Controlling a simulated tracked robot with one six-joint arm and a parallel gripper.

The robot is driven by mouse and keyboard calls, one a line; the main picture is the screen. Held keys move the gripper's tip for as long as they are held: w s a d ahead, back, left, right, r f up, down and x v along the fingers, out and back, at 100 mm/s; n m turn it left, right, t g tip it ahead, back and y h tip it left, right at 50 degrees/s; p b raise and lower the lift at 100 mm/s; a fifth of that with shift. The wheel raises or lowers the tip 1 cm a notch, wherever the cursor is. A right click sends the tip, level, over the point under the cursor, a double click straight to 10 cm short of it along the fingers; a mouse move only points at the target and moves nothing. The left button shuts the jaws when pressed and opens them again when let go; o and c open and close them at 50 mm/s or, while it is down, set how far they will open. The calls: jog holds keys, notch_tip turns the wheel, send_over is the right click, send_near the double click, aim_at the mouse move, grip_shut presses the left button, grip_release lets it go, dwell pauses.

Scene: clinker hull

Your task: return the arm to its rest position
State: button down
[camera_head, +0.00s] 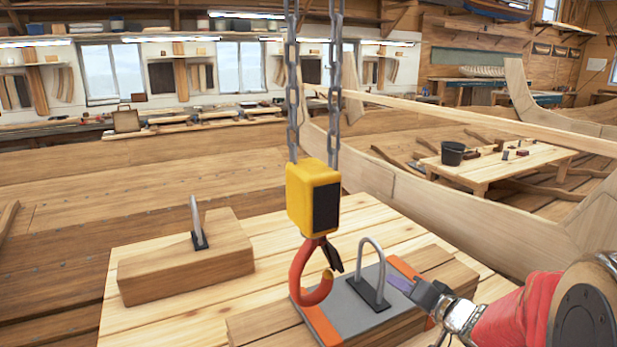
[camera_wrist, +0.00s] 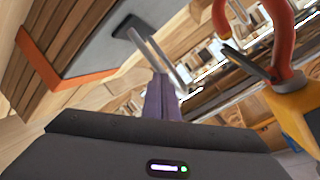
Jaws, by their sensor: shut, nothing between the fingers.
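My gripper (camera_head: 399,284) comes in from the right in the head view, its purple fingers pointing left, just right of a metal loop (camera_head: 371,243). The fingers (camera_wrist: 161,98) are together and empty in the wrist view. The loop stands on a dark plate on a grey pad with orange ends (camera_head: 322,325), which lies over a wooden block. In the wrist view the loop (camera_wrist: 158,55) shows just beyond the fingertips; I cannot tell whether they touch. A red hook (camera_head: 312,275) hangs left of the loop and looks apart from it; it also shows at upper right in the wrist view (camera_wrist: 284,45).
The hook hangs from a yellow hoist block (camera_head: 313,196) on two chains (camera_head: 292,90). A second wooden block (camera_head: 185,262) with an upright metal piece stands at left on the plank table (camera_head: 290,238). A low bench (camera_head: 500,168) with a black bucket (camera_head: 452,153) is farther right.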

jog(key=s+d+f+g+h, duration=0.25)
jog(key=d+h, duration=0.35)
jog(key=d, duration=0.3)
jog(key=s+d+f+n+g+h, duration=0.1)
jog(key=s+g+h, duration=0.25)
jog(key=s, duration=0.65)
jog(key=s+a+r+n+g+y, duration=0.1)
jog(key=s+a+r+n+y, duration=0.1)
jog(key=s+a, duration=0.6)
jog(key=s+a+r+n+g+y, duration=0.1)
jog(key=s+a+r+n+y, duration=0.1)
jog(key=s+a+r, duration=0.3)
jog(key=s+a, duration=0.3)
jog(key=s, duration=0.1)
jog(key=shift+s+a+r, duration=0.15)
jog(key=shift+s+a, duration=0.15)
jog(key=shift+s, duration=0.1)
